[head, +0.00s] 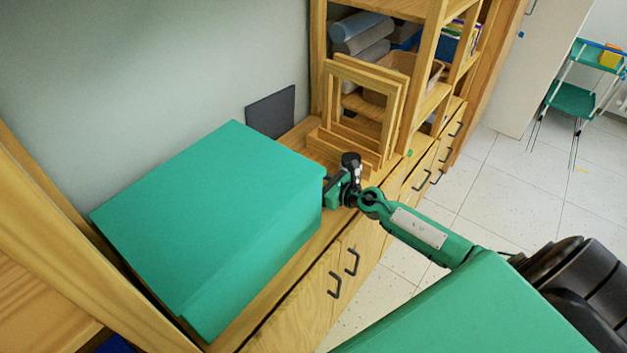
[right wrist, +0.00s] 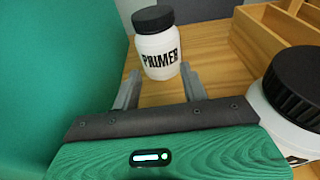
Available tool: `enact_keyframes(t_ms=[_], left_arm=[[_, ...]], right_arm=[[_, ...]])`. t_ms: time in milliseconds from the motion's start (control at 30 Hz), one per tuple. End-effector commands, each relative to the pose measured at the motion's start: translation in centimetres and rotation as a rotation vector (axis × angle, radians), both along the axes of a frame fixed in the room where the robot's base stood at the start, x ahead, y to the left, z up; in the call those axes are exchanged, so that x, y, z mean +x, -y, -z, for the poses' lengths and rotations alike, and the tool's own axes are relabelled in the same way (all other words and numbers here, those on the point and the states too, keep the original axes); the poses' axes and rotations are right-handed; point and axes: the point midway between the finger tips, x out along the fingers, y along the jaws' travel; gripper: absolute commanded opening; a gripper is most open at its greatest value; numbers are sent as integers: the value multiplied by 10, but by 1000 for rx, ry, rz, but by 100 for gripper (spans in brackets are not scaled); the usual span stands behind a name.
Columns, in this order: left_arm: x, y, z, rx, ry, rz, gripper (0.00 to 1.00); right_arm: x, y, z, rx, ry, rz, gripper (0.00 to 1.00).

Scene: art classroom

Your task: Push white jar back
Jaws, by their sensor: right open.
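A white jar (right wrist: 159,58) with a black lid and the word PRIMER stands upright on the wooden counter top in the right wrist view. My right gripper (right wrist: 160,74) is open, with its two fingertips pointing at the jar's lower front, one towards each side. I cannot tell whether they touch it. A second white jar (right wrist: 283,132) with a black lid is close at the right of the gripper, partly cut off by the frame. In the head view my right gripper (head: 337,188) is low over the counter, and the PRIMER jar is hidden there. My left gripper is not in view.
A large green box (head: 215,215) stands on the counter directly left of the right gripper. Wooden frames (head: 363,110) and a shelf unit (head: 432,75) stand behind. A dark panel (head: 271,111) leans on the wall. Handled cabinet doors (head: 342,275) are below the counter.

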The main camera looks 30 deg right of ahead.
Motion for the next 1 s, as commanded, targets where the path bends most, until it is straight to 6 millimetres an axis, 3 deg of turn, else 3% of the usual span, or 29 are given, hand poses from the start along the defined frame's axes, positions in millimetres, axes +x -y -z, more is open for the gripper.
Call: enact_keyframes(t_ms=[533, 667, 1000], left_arm=[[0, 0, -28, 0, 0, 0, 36], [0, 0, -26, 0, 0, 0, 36], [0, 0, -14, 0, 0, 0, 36]], right_arm=[[-12, 5, -31, 0, -1, -1, 44], [-15, 6, -30, 1, -1, -1, 44], [-45, 19, -28, -1, -2, 0, 44]])
